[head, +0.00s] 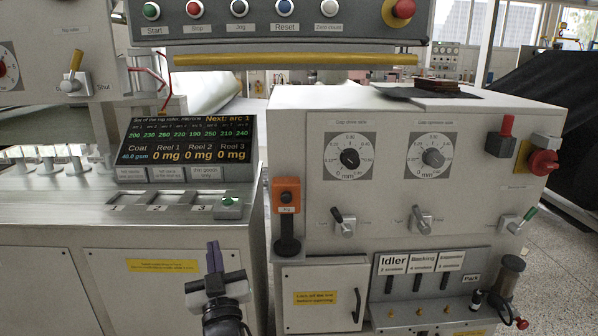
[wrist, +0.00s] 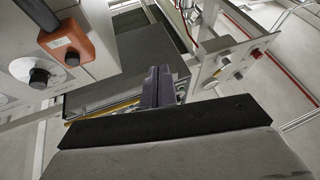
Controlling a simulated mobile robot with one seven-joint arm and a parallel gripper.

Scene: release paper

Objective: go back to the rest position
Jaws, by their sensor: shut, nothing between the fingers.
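My gripper (head: 214,257) is in the lower middle of the head view, in front of the left cabinet, near the gap between the two cabinets. Its dark fingers are together with nothing between them and point up in the picture. The fingers also show in the middle of the wrist view (wrist: 158,86), above the broad grey gripper body. The gripper touches nothing that I can see. The rest position itself has no visible mark.
An orange jog box (head: 286,195) hangs just right of my gripper. A tray with a green button (head: 229,203) lies on the left counter (head: 60,215). The right cabinet (head: 300,120) carries dials and levers. A yellow bar (head: 295,60) runs under the button panel (head: 270,20).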

